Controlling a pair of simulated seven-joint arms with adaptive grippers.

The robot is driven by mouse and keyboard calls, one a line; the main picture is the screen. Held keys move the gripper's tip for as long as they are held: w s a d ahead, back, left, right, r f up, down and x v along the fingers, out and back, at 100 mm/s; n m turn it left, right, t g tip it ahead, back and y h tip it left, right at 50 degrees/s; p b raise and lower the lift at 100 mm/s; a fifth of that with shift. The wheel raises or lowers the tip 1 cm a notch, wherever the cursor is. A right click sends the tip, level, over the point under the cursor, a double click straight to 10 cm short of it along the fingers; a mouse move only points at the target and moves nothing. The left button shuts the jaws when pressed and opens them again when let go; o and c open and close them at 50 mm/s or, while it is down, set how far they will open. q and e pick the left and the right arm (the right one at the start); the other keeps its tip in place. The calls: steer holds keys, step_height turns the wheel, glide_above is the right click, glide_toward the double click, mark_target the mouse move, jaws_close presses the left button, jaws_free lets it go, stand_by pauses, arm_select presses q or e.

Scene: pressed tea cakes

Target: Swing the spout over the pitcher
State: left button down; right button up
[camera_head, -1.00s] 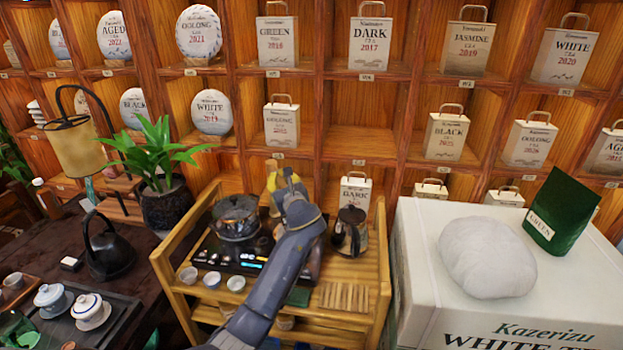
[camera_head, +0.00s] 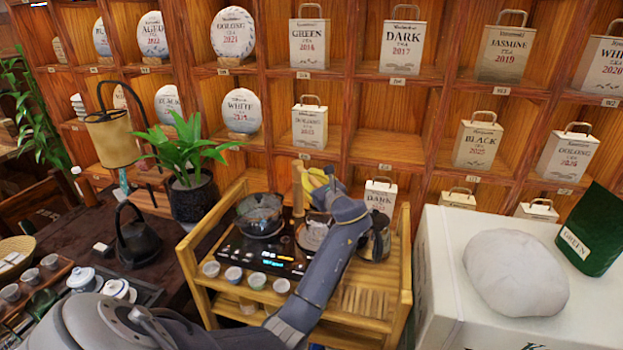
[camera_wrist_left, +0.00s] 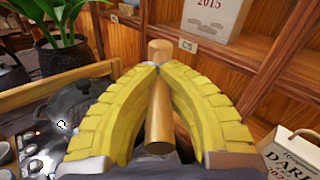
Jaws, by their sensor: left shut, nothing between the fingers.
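My left gripper (camera_head: 316,181) has yellow fingers and is above the back of the bamboo cart. In the left wrist view its fingertips (camera_wrist_left: 157,68) meet, with nothing held. An upright wooden rod (camera_head: 297,188) stands just left of the fingers; it also shows in the left wrist view (camera_wrist_left: 159,115), overlapping the fingers. I cannot tell if it touches them or belongs to the spout. No spout shows clearly. A glass jug (camera_head: 377,240), perhaps the pitcher, stands right of my left forearm, which partly hides it. My right gripper is out of view.
A glass pot (camera_head: 260,214) sits on the black stove panel (camera_head: 235,248), with small cups in front. A potted plant (camera_head: 190,165) is left of the bamboo cart (camera_head: 400,300). A white box (camera_head: 440,290) stands right. Shelves rise behind.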

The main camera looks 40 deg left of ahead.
arm_select(q)
steer(key=c, duration=1.3)
jaws_free()
steer(key=v, duration=1.2)
